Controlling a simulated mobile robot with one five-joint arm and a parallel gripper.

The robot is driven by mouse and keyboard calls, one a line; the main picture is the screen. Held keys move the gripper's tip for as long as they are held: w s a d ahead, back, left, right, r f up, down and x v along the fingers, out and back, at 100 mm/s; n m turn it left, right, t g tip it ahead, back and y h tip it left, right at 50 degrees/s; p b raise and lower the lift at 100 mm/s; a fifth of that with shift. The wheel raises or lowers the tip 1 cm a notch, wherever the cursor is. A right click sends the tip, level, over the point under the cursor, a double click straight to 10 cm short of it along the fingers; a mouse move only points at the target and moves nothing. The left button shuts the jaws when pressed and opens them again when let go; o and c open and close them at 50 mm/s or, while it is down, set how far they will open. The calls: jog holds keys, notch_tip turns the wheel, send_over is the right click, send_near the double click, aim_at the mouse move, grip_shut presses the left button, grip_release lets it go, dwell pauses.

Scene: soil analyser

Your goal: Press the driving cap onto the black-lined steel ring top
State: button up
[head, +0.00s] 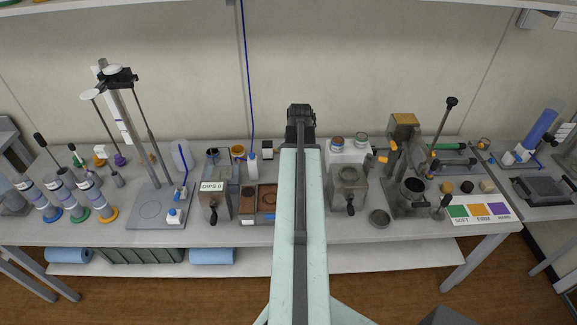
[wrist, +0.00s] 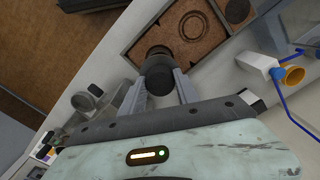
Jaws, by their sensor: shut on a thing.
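In the wrist view, my gripper (wrist: 160,82) is shut on a dark cylindrical piece, seemingly the driving cap (wrist: 157,70), with one finger on each side. A soil tray (wrist: 133,50) lies beyond it, with a thin ring outline (wrist: 195,27) in its brown soil, up and right of the cap. I cannot tell if this outline is the black-lined steel ring. The cap's end overlaps the tray's near edge in the picture; its height above it is unclear. The head view shows the tray (head: 266,211) left of my arm; my arm hides the gripper there.

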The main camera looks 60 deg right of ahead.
jog(key=shift+s, duration=0.1)
jog(key=shift+f, duration=0.1)
notch_tip(320, 180, down, 4)
jog(key=b, duration=0.4)
dwell(1.3)
jog(key=shift+f+b, duration=0.4)
jog(key=shift+b, duration=0.15)
jog(key=shift+f, duration=0.3)
